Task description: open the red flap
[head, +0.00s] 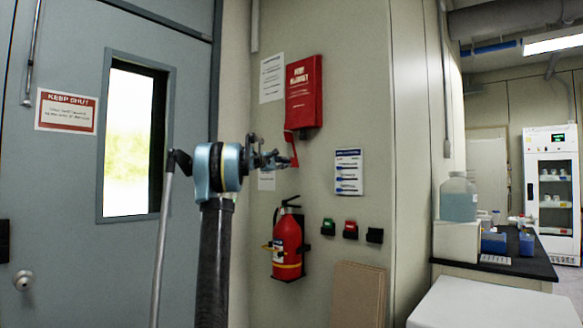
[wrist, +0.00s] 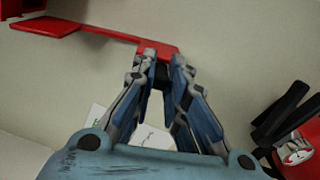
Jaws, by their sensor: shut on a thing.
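A red fire blanket box (head: 304,92) is mounted on the beige wall. Beneath it hangs a thin red flap (head: 292,146), just at my gripper (head: 284,160). In the wrist view, the red flap (wrist: 110,35) runs as a narrow strip from a wider red plate at the upper left to a small end piece at my fingertips. My gripper (wrist: 163,58) is shut on that red end piece, with the fingers close together. The part of the flap between the fingertips is partly hidden.
A red fire extinguisher (head: 287,245) hangs below my gripper; part of it shows in the wrist view (wrist: 300,150). Small green, red and black wall boxes (head: 350,230) are right of it. A grey door (head: 60,190) stands at left, a white-topped bench (head: 495,302) at lower right.

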